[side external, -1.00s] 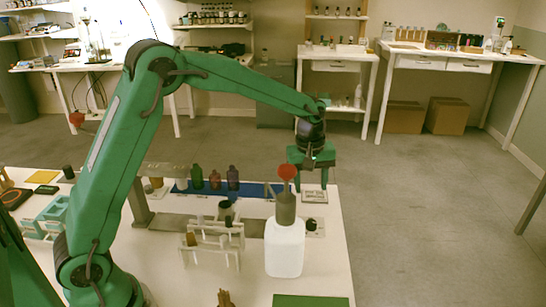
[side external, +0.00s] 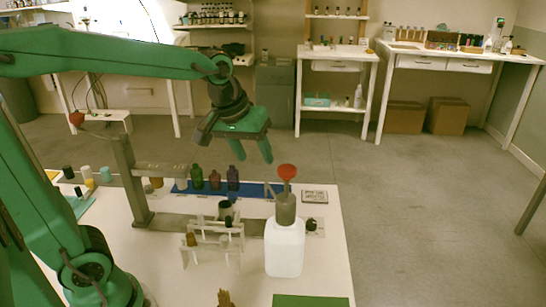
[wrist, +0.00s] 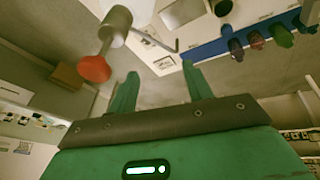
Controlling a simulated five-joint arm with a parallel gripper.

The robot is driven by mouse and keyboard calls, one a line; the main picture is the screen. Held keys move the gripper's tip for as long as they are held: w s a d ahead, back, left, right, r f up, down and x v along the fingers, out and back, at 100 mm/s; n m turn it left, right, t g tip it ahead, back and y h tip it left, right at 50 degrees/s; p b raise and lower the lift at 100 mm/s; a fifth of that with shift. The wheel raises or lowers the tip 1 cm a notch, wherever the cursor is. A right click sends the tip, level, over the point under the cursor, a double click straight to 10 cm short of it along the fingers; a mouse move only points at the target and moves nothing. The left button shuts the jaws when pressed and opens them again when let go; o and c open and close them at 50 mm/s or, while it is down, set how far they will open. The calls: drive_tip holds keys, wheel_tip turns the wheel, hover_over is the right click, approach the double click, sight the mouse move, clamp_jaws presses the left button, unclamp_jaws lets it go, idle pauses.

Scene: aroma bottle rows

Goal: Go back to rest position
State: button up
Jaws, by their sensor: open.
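My gripper (side external: 251,150) is green, open and empty. It hangs in the air above the far part of the table, above and behind the bottles. A green bottle (side external: 196,178), a reddish bottle (side external: 214,180) and a dark purple bottle (side external: 233,178) stand in a row on a blue strip (side external: 262,189). In the wrist view, the spread fingers of my gripper (wrist: 160,90) have nothing between them, and the bottle row shows beyond them at the upper right, with the blue strip (wrist: 203,50) beside it.
A white jug (side external: 284,248) with a grey neck and red top (side external: 286,171) stands front right. A small white rack (side external: 212,240) stands left of it. A grey post with a crossbar (side external: 130,180) rises at left. A small labelled plate (side external: 314,196) lies at the table's right.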

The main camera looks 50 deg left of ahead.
drive_tip(key=s+a+f+m+t, duration=0.1)
drive_tip(key=s+m, duration=0.4)
drive_tip(key=s, duration=0.8)
drive_tip(key=shift+s+f, duration=0.25)
drive_tip(key=shift+f, duration=0.2)
